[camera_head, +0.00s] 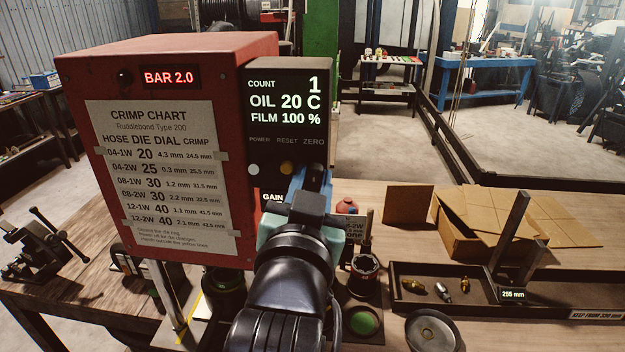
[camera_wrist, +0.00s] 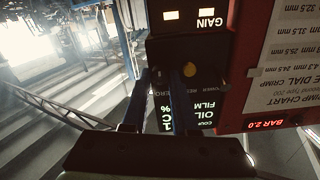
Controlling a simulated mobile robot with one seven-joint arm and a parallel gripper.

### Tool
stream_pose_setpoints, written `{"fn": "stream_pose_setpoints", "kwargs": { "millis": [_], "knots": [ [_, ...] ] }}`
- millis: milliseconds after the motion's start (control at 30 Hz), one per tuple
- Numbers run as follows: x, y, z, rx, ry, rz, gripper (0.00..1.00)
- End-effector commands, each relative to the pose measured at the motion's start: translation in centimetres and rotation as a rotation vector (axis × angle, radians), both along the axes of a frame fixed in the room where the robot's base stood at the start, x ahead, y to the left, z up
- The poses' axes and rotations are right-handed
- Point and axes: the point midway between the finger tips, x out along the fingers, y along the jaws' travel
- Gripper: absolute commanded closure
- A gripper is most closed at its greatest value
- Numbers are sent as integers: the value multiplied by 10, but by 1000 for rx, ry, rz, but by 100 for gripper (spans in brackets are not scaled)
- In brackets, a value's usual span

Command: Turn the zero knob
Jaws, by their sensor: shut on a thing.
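The control box (camera_head: 288,100) has a lit display and a row of labels reading POWER, RESET and ZERO. The zero knob sits under the ZERO label (camera_head: 313,141) and is mostly hidden by my gripper (camera_head: 316,178). My gripper reaches up to the panel face, its two blue-grey fingers on either side of the knob's spot. In the wrist view the panel is upside down, and my gripper (camera_wrist: 163,74) has its fingertips astride the dark spot beside the ZERO text. It is shut on the zero knob; how far the knob is turned cannot be told.
A red crimper housing (camera_head: 180,60) with a crimp chart is at left. A parts tray (camera_head: 405,303) and cardboard box (camera_head: 462,238) stand at right.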

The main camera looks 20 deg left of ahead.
Motion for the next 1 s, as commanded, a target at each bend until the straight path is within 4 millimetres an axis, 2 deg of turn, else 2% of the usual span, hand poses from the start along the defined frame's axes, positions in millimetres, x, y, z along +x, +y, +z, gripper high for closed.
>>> {"fn": "stream_pose_setpoints", "kwargs": {
  "millis": [267, 467, 1000],
  "knots": [
    [0, 0, 0, -16, -3, -1, 100],
    [0, -1, 0, -89, -24, -2, 100],
    [0, -1, 0, -523, -147, -2, 100]
  ]
}}
